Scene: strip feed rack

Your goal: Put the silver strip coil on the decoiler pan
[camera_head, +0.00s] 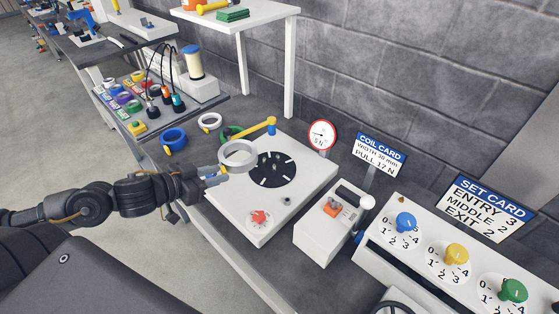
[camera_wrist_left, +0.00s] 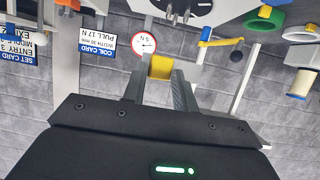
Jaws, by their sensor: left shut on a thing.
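The silver strip coil (camera_head: 238,154) is a pale grey ring. It appears at the left edge of the decoiler pan (camera_head: 277,172), a black slotted disc on a white machine, and overlaps it in the head view. My left gripper (camera_head: 214,176) is shut at the coil's near left side. In the left wrist view its fingers close on a yellow piece (camera_wrist_left: 161,67), seemingly the coil's grip tab. The coil looks held in the air; its exact height over the pan is unclear. My right gripper is out of view.
A yellow arm with a post (camera_head: 262,128) stands behind the pan. Blue (camera_head: 174,139), white (camera_head: 210,121) and green (camera_head: 230,132) coils lie to the left. A red knob (camera_head: 259,217) is in front, and a lever box (camera_head: 328,226) stands to the right.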

